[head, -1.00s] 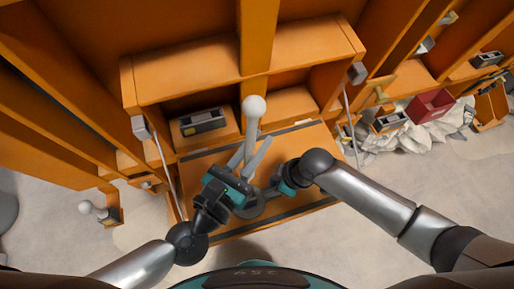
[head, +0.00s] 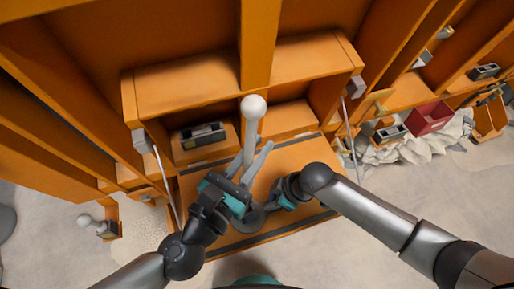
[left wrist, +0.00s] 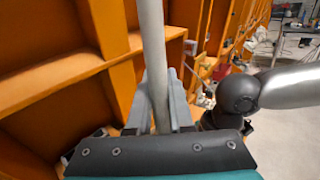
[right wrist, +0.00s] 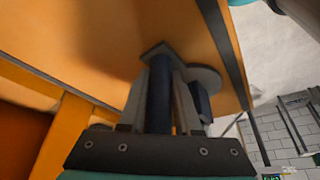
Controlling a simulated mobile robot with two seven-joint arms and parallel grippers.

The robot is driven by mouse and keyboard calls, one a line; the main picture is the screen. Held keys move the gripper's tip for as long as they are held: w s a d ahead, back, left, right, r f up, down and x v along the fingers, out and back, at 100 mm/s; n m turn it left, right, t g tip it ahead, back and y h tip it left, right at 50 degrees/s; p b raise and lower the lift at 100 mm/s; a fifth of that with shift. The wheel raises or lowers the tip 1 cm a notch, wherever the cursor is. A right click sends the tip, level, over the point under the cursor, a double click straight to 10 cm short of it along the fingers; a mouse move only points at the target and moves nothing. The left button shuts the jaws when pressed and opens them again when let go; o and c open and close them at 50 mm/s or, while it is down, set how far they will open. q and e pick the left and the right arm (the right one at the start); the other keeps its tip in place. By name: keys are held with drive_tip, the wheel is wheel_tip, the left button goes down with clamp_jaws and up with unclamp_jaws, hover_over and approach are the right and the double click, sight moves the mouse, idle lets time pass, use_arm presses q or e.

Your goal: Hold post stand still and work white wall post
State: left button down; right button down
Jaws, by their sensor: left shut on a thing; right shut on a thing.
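The white post (head: 250,142) has a round white ball on top and stands over the orange fold-down board. My left gripper (head: 251,160) is shut on the post below its ball; in the left wrist view the post (left wrist: 152,50) runs between the grey fingers. The post stand has a dark round base (head: 252,219) on the board. My right gripper (head: 274,203) is shut on the stand's dark upright tube, just above the base. The right wrist view shows this tube (right wrist: 160,95) between the fingers. My left gripper hides where post and stand meet.
The orange board (head: 300,185) hangs from thin rods in front of an orange shelf unit (head: 190,85). A grey-black box (head: 203,135) sits inside. A red bin (head: 430,117) and white rubble lie at right. Another ball-topped post (head: 88,222) is at lower left.

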use_arm(q)
drive_tip(key=shift+r, duration=1.35)
drive_tip(key=shift+r, duration=1.2)
